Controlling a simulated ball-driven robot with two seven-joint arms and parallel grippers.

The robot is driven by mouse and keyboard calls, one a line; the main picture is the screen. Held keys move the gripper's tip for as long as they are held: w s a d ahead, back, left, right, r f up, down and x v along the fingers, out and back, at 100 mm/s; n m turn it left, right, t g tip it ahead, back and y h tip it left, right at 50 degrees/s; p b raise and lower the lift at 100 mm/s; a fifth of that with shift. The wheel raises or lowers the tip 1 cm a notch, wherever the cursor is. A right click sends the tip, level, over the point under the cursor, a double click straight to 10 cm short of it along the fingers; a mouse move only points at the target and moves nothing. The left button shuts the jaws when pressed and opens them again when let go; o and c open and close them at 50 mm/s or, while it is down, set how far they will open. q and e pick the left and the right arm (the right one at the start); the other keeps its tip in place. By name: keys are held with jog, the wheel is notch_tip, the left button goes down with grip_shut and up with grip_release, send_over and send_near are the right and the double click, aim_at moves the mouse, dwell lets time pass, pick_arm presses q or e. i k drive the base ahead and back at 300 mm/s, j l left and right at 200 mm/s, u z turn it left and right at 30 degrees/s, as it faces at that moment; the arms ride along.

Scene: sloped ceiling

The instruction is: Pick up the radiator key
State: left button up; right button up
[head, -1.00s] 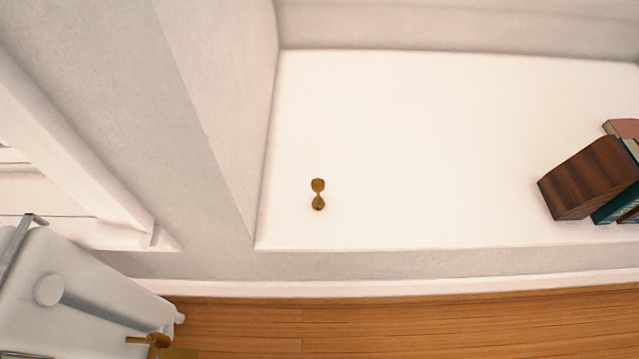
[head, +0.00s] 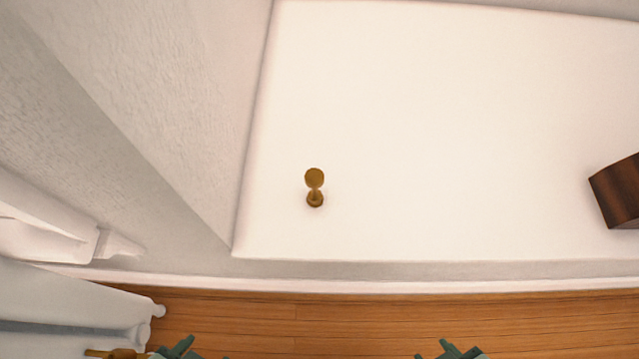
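The radiator key (head: 314,187) is a small brass piece with a round flat head and a round foot. It appears to stand upright on the white ledge (head: 430,130), near the ledge's left front corner. My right gripper (head: 450,351) shows only as dark green tips at the bottom edge, well below and to the right of the key. My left gripper (head: 178,349) shows as similar tips at the bottom edge, below and to the left of the key. Both are apart from the key. Most of each gripper is cut off, so their opening is unclear.
A dark brown book-like block (head: 618,192) stands at the right edge of the ledge. A wall (head: 200,110) rises left of the key. A white radiator (head: 70,305) with a brass valve (head: 118,354) is at lower left. The ledge around the key is clear.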

aim_at(314, 177)
jog(key=l+u, duration=0.2)
jog(key=l, duration=0.4)
jog(key=l+u, duration=0.2)
jog(key=l, duration=0.4)
jog(key=k+l+u, duration=0.25)
jog(key=l, duration=0.3)
jog(key=i+l, duration=0.05)
jog(key=i, duration=0.05)
